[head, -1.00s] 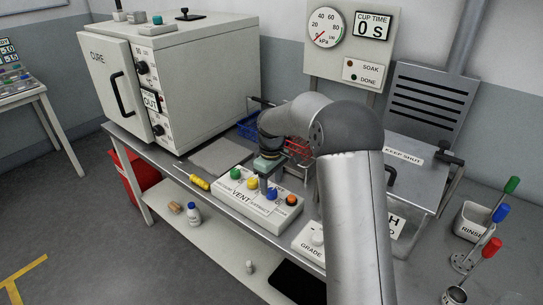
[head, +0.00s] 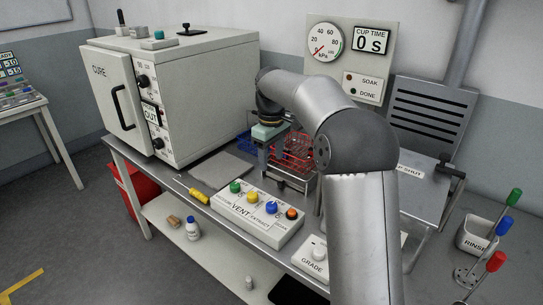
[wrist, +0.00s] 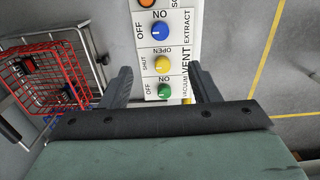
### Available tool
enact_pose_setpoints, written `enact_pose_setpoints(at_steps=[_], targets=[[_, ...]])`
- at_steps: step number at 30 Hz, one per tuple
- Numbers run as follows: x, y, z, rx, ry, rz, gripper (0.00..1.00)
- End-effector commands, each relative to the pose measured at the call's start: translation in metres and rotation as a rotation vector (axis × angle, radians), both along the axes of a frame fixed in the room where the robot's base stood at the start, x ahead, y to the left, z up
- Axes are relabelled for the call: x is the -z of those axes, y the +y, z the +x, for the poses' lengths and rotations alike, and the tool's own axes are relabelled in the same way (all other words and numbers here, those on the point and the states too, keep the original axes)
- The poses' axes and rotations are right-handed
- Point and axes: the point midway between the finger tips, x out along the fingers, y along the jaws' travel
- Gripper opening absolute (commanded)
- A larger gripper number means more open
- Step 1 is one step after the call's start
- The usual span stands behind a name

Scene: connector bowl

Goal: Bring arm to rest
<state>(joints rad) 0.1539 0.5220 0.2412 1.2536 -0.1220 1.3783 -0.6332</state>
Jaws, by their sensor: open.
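My gripper (head: 268,158) is open and empty in the head view. It hangs above the bench, behind the vent panel (head: 240,217) and left of the wire baskets. In the wrist view my gripper (wrist: 160,74) shows two spread dark fingers with nothing between them touching. The panel's green, yellow and blue knobs (wrist: 161,31) lie beyond the fingers, apart from them. My arm is bent at the elbow, reaching left from the right foreground.
The cure oven (head: 180,90) stands close behind left. A red wire basket (head: 296,150) is close to the gripper's right; it also shows in the wrist view (wrist: 45,80). A yellow screwdriver (head: 198,196) lies at the bench's front. A gauge board (head: 348,60) stands behind.

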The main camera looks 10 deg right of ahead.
Motion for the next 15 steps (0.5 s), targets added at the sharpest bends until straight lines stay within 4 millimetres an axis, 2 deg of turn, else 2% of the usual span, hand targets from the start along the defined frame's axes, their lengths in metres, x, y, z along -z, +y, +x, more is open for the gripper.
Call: enact_pose_setpoints(at_steps=[5, 8, 11, 15], targets=[[-0.001, 0.001, -0.005, 0.008, -0.001, -0.003, 0.55], [-0.005, 0.007, -0.03, 0.048, -0.004, -0.015, 0.55], [-0.006, 0.012, -0.077, 0.13, -0.01, -0.032, 0.55], [0.004, 0.013, -0.162, 0.293, -0.024, -0.041, 0.55]])
